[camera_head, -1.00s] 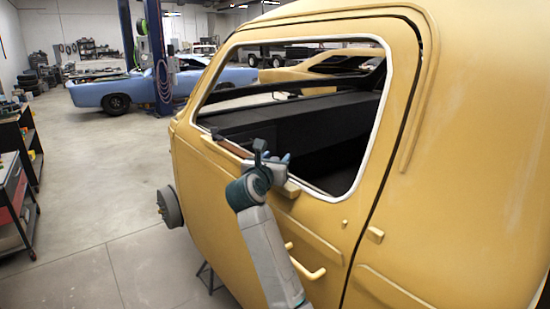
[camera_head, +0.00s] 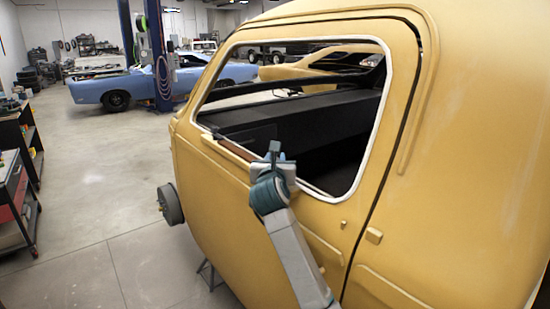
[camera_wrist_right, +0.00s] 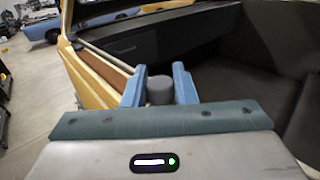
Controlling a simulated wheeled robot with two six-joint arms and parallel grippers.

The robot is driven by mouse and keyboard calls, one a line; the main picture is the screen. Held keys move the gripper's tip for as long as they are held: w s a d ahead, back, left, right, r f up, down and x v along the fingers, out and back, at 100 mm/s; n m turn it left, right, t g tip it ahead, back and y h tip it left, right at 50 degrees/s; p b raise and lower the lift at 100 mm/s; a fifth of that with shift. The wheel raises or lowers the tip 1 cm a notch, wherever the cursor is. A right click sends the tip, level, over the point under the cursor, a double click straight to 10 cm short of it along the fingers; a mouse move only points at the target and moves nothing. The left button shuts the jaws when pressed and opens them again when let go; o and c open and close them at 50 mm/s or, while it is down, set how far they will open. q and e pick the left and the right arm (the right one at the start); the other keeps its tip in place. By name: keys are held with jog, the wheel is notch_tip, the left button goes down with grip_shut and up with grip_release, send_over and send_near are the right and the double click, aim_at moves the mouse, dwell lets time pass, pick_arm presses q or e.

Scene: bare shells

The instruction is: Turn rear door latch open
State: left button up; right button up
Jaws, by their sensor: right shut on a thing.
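The yellow rear door (camera_head: 225,170) of the vehicle stands before me, with an open window above its sill. My right gripper (camera_head: 276,157) is at the window sill, its wrist just outside the door panel. In the right wrist view, my right gripper (camera_wrist_right: 160,82) has its two blue fingers on either side of a dark grey round knob (camera_wrist_right: 160,91), apparently the latch, and is shut on it. The knob's lower part is hidden by my gripper body. My left gripper is not in view.
The white-edged window frame (camera_head: 372,160) surrounds the opening. Dark seating (camera_head: 310,130) fills the inside. A brown trim strip (camera_head: 237,150) runs along the sill. A red tool cart (camera_head: 14,205) stands at far left, with open floor between.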

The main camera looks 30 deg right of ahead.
dwell(0.3)
jog(key=o, duration=1)
jog(key=shift+c, duration=0.2)
jog(key=shift+s+a+f+b, duration=0.1)
jog(key=shift+s+a+b, duration=0.15)
jog(key=shift+s+b, duration=0.05)
jog(key=b+v, duration=0.3)
jog(key=v, duration=0.7)
jog(key=shift+b, duration=0.35)
